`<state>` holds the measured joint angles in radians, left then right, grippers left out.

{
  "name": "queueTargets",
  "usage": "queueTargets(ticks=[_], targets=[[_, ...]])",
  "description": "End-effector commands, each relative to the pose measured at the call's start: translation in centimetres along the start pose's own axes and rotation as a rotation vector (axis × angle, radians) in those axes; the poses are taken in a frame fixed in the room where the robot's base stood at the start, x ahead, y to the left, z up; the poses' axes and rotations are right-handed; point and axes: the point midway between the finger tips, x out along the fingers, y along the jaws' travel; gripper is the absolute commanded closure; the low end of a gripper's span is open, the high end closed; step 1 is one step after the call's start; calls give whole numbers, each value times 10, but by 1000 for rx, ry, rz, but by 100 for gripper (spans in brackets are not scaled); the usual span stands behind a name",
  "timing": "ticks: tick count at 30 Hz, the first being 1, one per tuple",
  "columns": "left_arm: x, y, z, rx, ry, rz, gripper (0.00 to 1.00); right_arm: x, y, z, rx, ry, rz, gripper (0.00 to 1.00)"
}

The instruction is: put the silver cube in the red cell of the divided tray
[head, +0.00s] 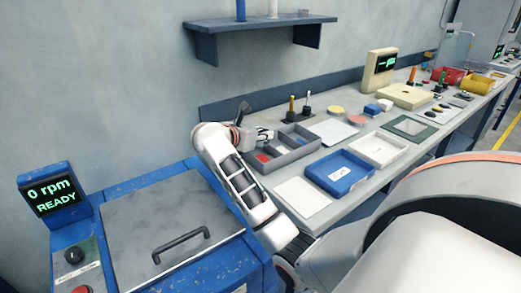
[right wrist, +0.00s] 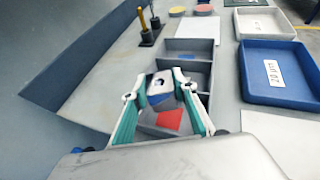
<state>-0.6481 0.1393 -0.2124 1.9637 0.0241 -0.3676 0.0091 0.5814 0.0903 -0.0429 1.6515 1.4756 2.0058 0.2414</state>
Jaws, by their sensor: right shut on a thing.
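The grey divided tray (head: 297,156) stands on the bench, with a red cell floor (head: 263,157) at its near left end. In the right wrist view the red floor (right wrist: 168,120) shows between my fingers. My right gripper (head: 264,134) is over the near end of the tray. It is shut on the silver cube (right wrist: 161,80), held between both fingertips (right wrist: 160,88) above the tray. A blue patch shows just under the cube; the cube partly hides that cell. The cube's exact height above the tray is hard to tell. My left gripper is not in view.
A blue tray (head: 341,173) and a white tray (head: 378,149) stand right of the divided tray. A white sheet (head: 302,196) lies in front. Upright tools in a dark stand (right wrist: 149,35) are behind it. A wall shelf (head: 260,22) hangs above.

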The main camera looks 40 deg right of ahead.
Motion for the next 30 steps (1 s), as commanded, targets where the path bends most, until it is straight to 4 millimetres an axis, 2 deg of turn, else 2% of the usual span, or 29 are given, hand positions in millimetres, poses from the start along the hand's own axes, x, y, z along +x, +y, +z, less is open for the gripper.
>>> queueTargets(ticks=[7, 15, 29, 30], targets=[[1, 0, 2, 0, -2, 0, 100, 8, 0, -18, 0, -3, 0, 100], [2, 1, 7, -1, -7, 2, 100, 21, 0, -50, 0, -4, 0, 100], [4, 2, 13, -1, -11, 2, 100, 24, 0, -57, 1, -2, 1, 100], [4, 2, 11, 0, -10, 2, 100, 24, 0, -57, 1, 1, 1, 66]])
